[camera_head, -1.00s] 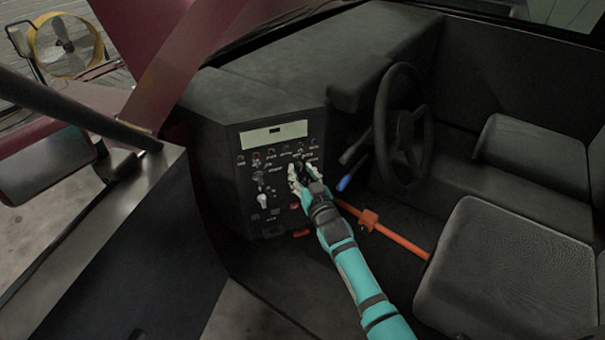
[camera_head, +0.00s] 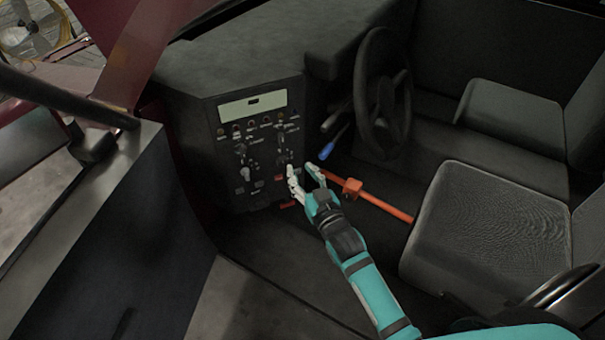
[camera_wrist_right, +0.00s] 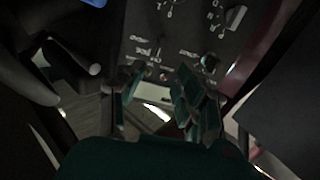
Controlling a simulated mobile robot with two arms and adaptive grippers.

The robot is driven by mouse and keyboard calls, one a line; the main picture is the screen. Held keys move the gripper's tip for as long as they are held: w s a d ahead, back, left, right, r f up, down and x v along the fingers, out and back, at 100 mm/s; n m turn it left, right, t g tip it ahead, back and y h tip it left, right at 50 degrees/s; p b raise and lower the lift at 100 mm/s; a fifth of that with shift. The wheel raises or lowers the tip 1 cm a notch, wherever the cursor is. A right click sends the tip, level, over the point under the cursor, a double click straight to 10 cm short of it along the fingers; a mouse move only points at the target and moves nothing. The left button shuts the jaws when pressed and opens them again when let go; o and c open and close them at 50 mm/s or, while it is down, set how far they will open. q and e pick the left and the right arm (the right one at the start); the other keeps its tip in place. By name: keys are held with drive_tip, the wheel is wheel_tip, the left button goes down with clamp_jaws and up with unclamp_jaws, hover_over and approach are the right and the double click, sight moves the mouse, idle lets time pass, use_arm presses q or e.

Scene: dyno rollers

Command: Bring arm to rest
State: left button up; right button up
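My right arm, teal and black, reaches from the lower right into a vehicle cab in the head view. Its gripper (camera_head: 305,180) is open, with its two fingers apart and nothing seen between them. It is just in front of the lower right part of the black control panel (camera_head: 225,165), which carries knobs and switches. In the right wrist view the two fingers (camera_wrist_right: 160,100) are also apart, with the panel (camera_wrist_right: 185,40) beyond them. My left gripper is not in view.
A steering wheel (camera_head: 382,100) and a blue-tipped lever (camera_head: 327,151) are right of the panel. An orange bar (camera_head: 385,205) runs beside the gripper. A grey seat (camera_head: 490,225) is at right. A dark door (camera_head: 110,230) stands open at left. The floor below is clear.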

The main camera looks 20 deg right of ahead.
idle(0.3)
drive_tip(key=s+f+g, duration=0.3)
drive_tip(key=s+f, duration=0.2)
drive_tip(key=f, duration=0.6)
drive_tip(key=s+f+g, duration=0.3)
drive_tip(key=s+f, duration=0.3)
drive_tip(key=f, duration=0.6)
drive_tip(key=s+f+g, duration=0.3)
drive_tip(key=s+f, duration=0.2)
drive_tip(key=f, duration=0.6)
drive_tip(key=s+d+f+g, duration=0.1)
drive_tip(key=s+f+g, duration=0.3)
drive_tip(key=s, duration=1.2)
drive_tip(key=s+d+f+n+g+h, duration=0.1)
drive_tip(key=s+f+g, duration=0.3)
drive_tip(key=s+f, duration=0.8)
drive_tip(key=s+d, duration=0.1)
drive_tip(key=s, duration=0.3)
drive_tip(key=shift+s+d+n, duration=0.15)
drive_tip(key=shift+s+n, duration=0.1)
drive_tip(key=shift+n, duration=0.05)
drive_tip(key=shift+s, duration=0.15)
